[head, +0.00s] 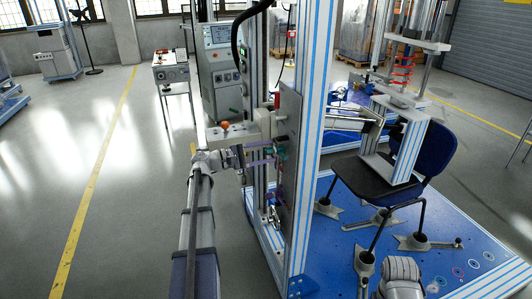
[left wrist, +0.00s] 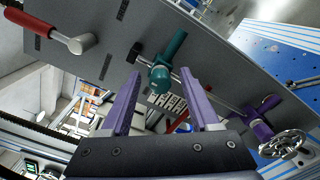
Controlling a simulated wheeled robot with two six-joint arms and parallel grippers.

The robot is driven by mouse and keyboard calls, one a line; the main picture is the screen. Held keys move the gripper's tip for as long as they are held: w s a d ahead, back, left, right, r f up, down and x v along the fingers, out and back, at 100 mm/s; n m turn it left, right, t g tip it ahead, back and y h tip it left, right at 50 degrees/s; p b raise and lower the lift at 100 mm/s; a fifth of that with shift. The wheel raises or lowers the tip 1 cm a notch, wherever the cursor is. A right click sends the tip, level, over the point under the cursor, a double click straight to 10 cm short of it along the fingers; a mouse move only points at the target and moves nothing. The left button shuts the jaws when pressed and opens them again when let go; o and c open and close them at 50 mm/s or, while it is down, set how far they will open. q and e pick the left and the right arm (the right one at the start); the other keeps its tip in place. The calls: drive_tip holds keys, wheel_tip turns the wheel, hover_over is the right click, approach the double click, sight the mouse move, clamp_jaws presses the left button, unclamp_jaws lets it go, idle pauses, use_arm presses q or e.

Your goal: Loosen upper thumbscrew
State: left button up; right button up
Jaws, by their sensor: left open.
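The upper thumbscrew, teal with a round knob (left wrist: 160,80), is on a grey upright plate (left wrist: 100,60). It also shows small in the head view (head: 281,153). A purple thumbscrew (left wrist: 262,122) is lower on the same plate. My left gripper (left wrist: 160,73) has purple fingers, is open and points at the plate. In the wrist view the teal knob appears between its fingertips, with gaps on both sides. In the head view the fingers (head: 271,153) are close to the teal part; I cannot tell the exact depth left.
A red-handled lever (left wrist: 55,30) sticks out above the thumbscrews on the plate. A metal handwheel (left wrist: 283,145) is beside the purple thumbscrew. A striped aluminium post (head: 310,120) stands right of the plate. A dark chair (head: 375,180) is on the blue base (head: 450,235).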

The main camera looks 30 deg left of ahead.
use_arm(q)
drive_tip(key=v, duration=0.7)
drive_tip(key=shift+s+a, duration=0.25)
drive_tip(key=shift+s, duration=0.05)
idle(0.5)
